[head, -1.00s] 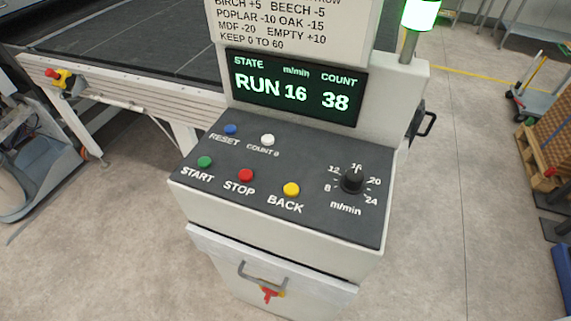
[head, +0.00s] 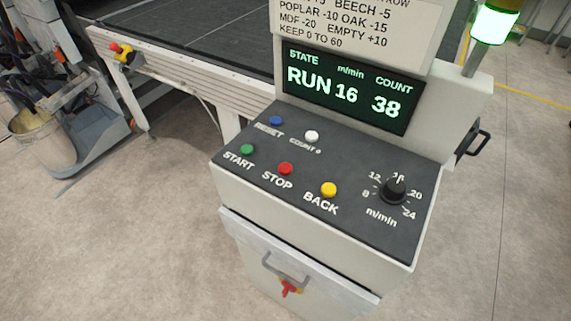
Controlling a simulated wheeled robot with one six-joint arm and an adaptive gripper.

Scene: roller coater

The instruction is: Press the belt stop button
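The red STOP button (head: 285,169) sits on the sloped dark top of the control console (head: 345,180), between the green START button (head: 247,149) and the yellow BACK button (head: 329,189). Its label is printed just below it. The display (head: 350,91) reads RUN, 16 m/min and COUNT 38. My gripper is not in the head view, so its place and state do not show.
A blue RESET button (head: 276,121), a white COUNT 0 button (head: 312,136) and a black speed knob (head: 395,189) share the panel. The belt (head: 200,35) runs behind. A red-yellow emergency button (head: 121,51) is on its frame. The floor in front looks clear.

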